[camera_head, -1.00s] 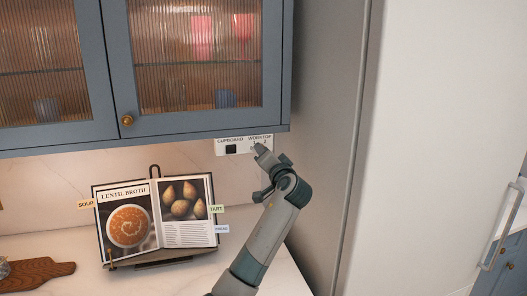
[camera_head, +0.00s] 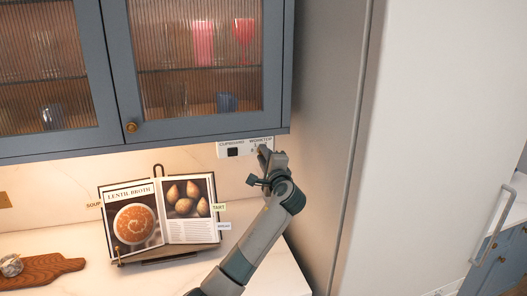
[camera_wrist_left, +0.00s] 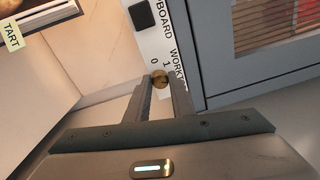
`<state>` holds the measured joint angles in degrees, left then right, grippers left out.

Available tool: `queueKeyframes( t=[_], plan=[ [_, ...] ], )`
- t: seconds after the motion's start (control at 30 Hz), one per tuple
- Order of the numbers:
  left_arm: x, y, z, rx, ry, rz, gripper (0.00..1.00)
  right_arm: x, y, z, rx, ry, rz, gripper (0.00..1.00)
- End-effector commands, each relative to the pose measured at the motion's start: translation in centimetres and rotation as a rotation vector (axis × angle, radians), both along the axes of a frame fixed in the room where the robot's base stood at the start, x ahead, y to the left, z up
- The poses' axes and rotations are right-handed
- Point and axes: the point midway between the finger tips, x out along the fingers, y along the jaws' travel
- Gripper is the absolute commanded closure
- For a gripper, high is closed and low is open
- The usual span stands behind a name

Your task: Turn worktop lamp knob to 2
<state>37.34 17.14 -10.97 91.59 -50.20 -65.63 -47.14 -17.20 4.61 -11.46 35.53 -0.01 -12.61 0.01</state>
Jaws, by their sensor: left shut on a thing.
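The worktop lamp knob (camera_wrist_left: 159,77) is a small round brass knob on a white switch panel (camera_wrist_left: 150,47). The panel also shows in the head view (camera_head: 225,152), under the wall cupboard. In the left wrist view the labels 0 and 1 are readable beside the knob; the knob's exact setting is too small to tell. My left gripper (camera_head: 262,152) is at the panel's right end, with its fingertips (camera_wrist_left: 161,84) on either side of the knob, shut on it. In the head view the gripper hides most of the knob. My right gripper is not in view.
A black cupboard switch (camera_head: 232,152) sits left of the knob. The glazed cupboard (camera_head: 200,120) overhangs the panel. A tall pale unit (camera_head: 325,120) stands close on the right. An open cookbook (camera_head: 185,232) and a wooden board (camera_head: 45,268) are on the worktop (camera_head: 90,232).

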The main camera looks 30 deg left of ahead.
Motion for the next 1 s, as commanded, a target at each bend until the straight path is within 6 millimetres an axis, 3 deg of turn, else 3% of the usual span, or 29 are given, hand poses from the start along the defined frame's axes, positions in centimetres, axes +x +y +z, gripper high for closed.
queueKeyframes(
  t=[0.7, 0.73, 0.8, 1.0],
  plan=[
    [0.03, -0.09, -0.19, 0.071, 0.087, -0.002, 1.00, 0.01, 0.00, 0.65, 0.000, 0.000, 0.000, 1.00],
    [0.03, -0.09, -0.19, 0.071, 0.087, -0.001, 0.74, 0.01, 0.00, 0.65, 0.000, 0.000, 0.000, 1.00],
    [0.03, -0.09, -0.18, 0.071, 0.086, -0.002, 0.60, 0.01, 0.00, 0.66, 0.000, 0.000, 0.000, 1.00],
    [0.01, -0.04, -0.08, 0.071, 0.084, -0.001, 0.60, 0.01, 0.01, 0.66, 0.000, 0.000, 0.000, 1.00]
  ],
)
